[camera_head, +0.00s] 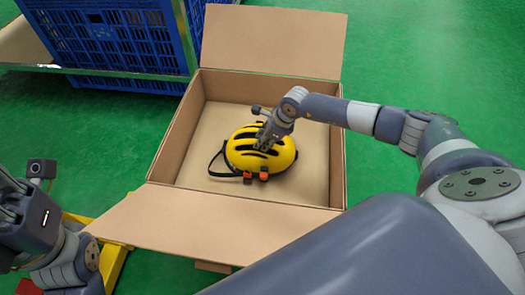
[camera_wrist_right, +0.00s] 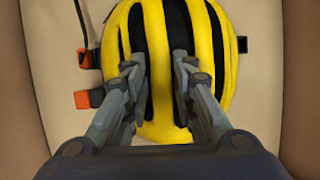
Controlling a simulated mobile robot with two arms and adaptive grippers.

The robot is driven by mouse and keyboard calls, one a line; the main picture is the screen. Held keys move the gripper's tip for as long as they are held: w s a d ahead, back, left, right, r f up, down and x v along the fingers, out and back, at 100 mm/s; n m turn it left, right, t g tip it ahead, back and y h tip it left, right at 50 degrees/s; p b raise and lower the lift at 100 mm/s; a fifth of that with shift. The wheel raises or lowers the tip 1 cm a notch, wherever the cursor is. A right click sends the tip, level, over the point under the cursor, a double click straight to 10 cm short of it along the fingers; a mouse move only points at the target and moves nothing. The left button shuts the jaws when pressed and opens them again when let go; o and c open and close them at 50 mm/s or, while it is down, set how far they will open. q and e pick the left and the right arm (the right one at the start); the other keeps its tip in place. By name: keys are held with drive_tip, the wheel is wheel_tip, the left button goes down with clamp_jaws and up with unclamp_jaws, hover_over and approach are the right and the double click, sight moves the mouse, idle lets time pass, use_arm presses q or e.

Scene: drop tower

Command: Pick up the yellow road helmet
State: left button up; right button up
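The yellow road helmet (camera_head: 245,155) has black vents and lies on the floor of an open cardboard box (camera_head: 158,228). Its dark strap and orange clips show on the left and near side. My right gripper (camera_head: 264,140) reaches down onto its top. In the right wrist view its two fingers (camera_wrist_right: 159,80) are partly closed, one on each side of a yellow rib of the helmet (camera_wrist_right: 155,45), at the vents; they look shut on the rib, with the contact itself partly hidden. My left gripper (camera_head: 12,215) is at the lower left edge, away from the box; its fingers are partly cut off.
The box walls and spread flaps (camera_head: 275,40) surround the helmet. A blue crate (camera_head: 115,40) on a metal-edged stand is behind at the left. A yellow frame (camera_head: 112,265) stands at the lower left. The green floor (camera_head: 440,60) is clear at the back right.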

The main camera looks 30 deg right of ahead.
drive_tip(key=shift+w+a+f, duration=0.15)
drive_tip(key=shift+w+f, duration=0.05)
drive_tip(key=shift+f, duration=0.25)
clamp_jaws()
drive_tip(key=shift+r, duration=0.1)
